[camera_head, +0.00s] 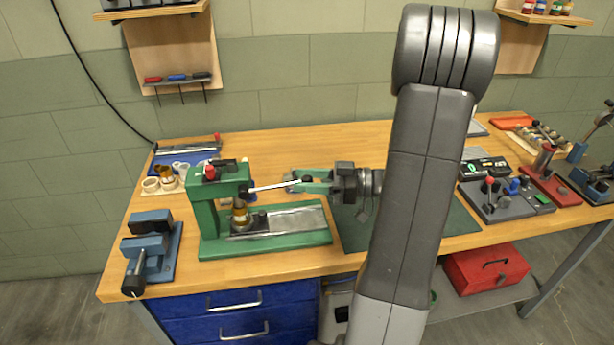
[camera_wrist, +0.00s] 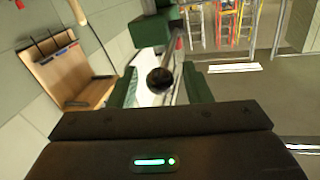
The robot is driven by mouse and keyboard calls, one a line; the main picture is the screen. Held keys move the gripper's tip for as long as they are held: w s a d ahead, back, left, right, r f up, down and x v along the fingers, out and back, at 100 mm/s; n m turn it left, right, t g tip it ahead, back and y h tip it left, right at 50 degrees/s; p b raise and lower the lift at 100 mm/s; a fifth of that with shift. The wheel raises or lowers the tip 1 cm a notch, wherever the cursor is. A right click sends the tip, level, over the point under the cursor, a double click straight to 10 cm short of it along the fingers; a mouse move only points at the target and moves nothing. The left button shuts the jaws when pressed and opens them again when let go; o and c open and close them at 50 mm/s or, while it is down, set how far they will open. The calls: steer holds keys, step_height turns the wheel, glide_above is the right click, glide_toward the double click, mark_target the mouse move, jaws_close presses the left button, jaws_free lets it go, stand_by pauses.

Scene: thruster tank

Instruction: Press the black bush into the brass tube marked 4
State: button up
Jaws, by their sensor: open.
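A brass tube (camera_head: 240,214) stands upright on the bed of the green press (camera_head: 206,225), under its ram. Its marking is too small to read. I cannot make out the black bush; the ram area is small and dark. The press lever (camera_head: 275,186) sticks out to the right and ends in a black ball knob (camera_head: 307,181). My gripper (camera_head: 303,182) is open at the knob, right of the press. In the wrist view the black knob (camera_wrist: 160,80) shows between the two green fingers of my gripper (camera_wrist: 160,86), with gaps on both sides.
A blue vise (camera_head: 150,250) stands at the bench's left front. Behind it are a holder with cups and a brass piece (camera_head: 166,174). A dark green mat (camera_head: 355,234) lies right of the press. Gauges and a grey fixture (camera_head: 508,203) stand farther right.

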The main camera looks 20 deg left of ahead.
steer(key=shift+a, duration=0.15)
steer(key=shift+c, duration=0.2)
jaws_close()
steer(key=shift+f+b, duration=0.2)
steer(key=shift+b, duration=0.2)
steer(key=shift+s+f+b, duration=0.1)
steer(key=shift+f+b, duration=0.2)
steer(key=shift+b, duration=0.95)
steer(key=shift+r, duration=0.1)
steer(key=shift+o, duration=0.2)
jaws_free()
